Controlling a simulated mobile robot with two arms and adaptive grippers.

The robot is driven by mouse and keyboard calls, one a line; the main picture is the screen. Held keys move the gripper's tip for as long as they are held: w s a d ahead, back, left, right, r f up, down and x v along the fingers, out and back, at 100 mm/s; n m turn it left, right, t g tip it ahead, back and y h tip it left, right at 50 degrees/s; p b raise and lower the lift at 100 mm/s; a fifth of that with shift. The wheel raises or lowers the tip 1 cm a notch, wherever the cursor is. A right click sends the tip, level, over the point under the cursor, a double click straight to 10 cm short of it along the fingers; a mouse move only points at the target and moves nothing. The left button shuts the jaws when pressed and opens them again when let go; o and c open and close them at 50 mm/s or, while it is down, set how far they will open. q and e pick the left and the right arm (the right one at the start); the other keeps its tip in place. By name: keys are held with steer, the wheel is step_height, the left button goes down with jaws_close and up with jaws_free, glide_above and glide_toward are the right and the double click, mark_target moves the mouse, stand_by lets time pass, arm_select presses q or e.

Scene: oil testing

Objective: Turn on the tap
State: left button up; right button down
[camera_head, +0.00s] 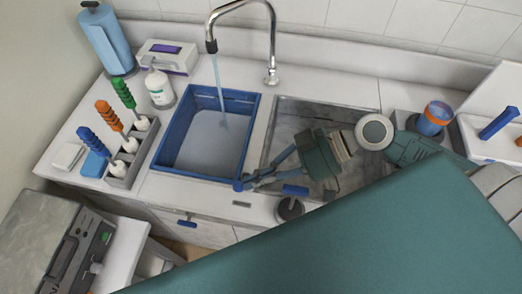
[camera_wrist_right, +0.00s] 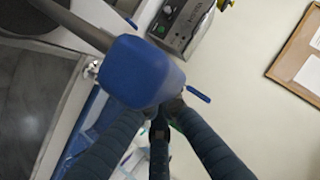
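A chrome tap (camera_head: 268,40) arches over a blue basin (camera_head: 257,115) at the back of the counter. A stream of water (camera_head: 219,90) runs from its spout into the basin. A blue lever handle (camera_head: 295,190) on a grey rod stands at the front of the sink. It fills the middle of the right wrist view (camera_wrist_right: 140,70) and partly hides my fingertips. My right gripper (camera_head: 249,182) is over the counter front beside this handle, its fingers drawn together with nothing seen between them. I cannot tell whether they touch the handle. My left gripper is not in view.
A steel sink (camera_head: 345,98) lies right of the basin. A rack (camera_head: 125,182) with colored handles, a white bottle (camera_head: 159,88) and a paper roll (camera_head: 106,42) stand at left. A grey machine (camera_head: 75,240) is at lower left. My teal arm covers the lower right.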

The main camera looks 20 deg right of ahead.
steer(key=shift+f, duration=0.1)
stand_by(0.3)
steer(key=shift+w+d+f+b, duration=0.2)
steer(key=shift+w+d+b, duration=0.2)
steer(key=shift+w, duration=0.3)
steer(key=shift+r, duration=0.2)
